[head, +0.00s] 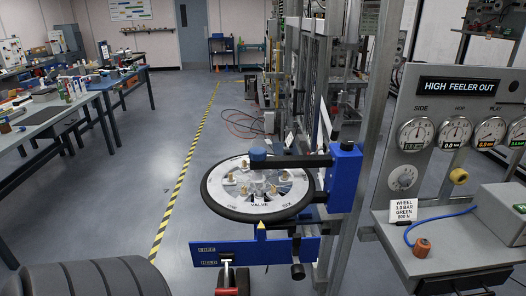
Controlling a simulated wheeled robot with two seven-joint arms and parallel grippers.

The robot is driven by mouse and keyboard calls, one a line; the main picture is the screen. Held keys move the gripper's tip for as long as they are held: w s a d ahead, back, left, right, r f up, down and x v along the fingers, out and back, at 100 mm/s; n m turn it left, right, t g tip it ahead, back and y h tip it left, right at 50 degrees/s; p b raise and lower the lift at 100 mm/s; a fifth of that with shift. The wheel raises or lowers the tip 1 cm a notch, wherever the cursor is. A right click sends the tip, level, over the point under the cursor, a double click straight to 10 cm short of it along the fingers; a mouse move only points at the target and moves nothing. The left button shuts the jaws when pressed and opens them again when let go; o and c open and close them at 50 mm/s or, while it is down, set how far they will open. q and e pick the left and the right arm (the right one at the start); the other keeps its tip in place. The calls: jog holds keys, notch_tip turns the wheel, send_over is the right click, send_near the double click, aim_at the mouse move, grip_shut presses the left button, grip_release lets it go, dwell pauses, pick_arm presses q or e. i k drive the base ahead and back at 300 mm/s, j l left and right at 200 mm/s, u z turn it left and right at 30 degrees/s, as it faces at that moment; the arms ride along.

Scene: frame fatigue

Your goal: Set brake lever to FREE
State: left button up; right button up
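A blue plate (265,250) with two white-lettered labels stands below the wheel. The upper label reads FREE (207,249); the lower one is small and seems to read HELD (209,262). A pale lever (227,270) stands at the plate's lower edge, right of the lower label, with dark and red parts at its bottom. The frame's bottom edge cuts it off. It sits nearer the lower label than FREE, but its exact setting is hard to tell. Neither of my grippers is in view.
A black-tyred wheel (259,207) lies flat above the plate, under a black arm from a blue block (344,178). Dark tyres (85,279) fill the bottom left. A gauge panel (450,125) reading HIGH FEELER OUT stands right. Floor left of the wheel is clear.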

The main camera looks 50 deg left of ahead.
aim_at(227, 278)
jog(key=j+u, duration=0.1)
jog(key=u, duration=0.7)
jog(key=j+u, duration=0.15)
jog(key=u, duration=0.3)
jog(key=i+u, duration=0.1)
jog(key=u, duration=0.3)
